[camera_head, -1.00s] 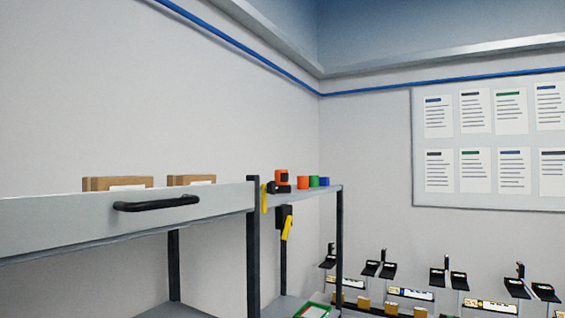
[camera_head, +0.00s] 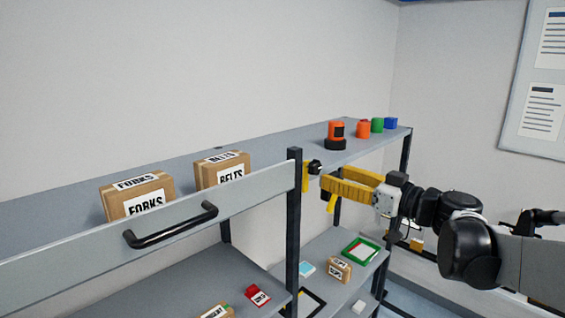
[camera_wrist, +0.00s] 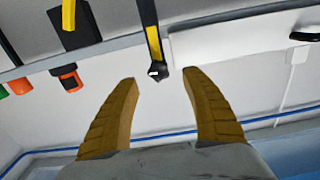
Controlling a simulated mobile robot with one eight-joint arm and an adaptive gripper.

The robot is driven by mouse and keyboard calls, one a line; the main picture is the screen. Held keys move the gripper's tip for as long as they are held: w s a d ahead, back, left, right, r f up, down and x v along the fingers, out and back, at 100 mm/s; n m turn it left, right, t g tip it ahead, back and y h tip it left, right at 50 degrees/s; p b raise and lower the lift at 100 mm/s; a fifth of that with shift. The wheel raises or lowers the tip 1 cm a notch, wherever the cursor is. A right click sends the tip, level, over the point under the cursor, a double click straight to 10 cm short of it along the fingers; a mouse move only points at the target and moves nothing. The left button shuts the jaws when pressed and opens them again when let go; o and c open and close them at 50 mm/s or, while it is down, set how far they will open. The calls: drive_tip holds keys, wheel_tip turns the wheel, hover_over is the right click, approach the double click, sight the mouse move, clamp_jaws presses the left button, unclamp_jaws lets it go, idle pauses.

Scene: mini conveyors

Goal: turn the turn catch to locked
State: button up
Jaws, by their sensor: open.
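A yellow lever with a black knob, which looks like the turn catch (camera_head: 305,179), sits beside the shelf post at the right end of the grey handled panel (camera_head: 80,240). I cannot tell whether the fingers touch the knob.
A second yellow handle (camera_head: 332,204) hangs just below my gripper; its black plate (camera_wrist: 75,30) shows in the wrist view. An orange and black device (camera_head: 336,131) stands on the shelf above. Labelled cartons (camera_head: 222,170) sit behind the panel. A dark post (camera_head: 294,220) stands left of the catch.

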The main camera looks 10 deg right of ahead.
sight(318, 170)
drive_tip(key=p+x, duration=0.1)
drive_tip(key=x, duration=0.6)
drive_tip(key=shift+w, duration=0.15)
drive_tip(key=shift+d, duration=0.1)
clamp_jaws()
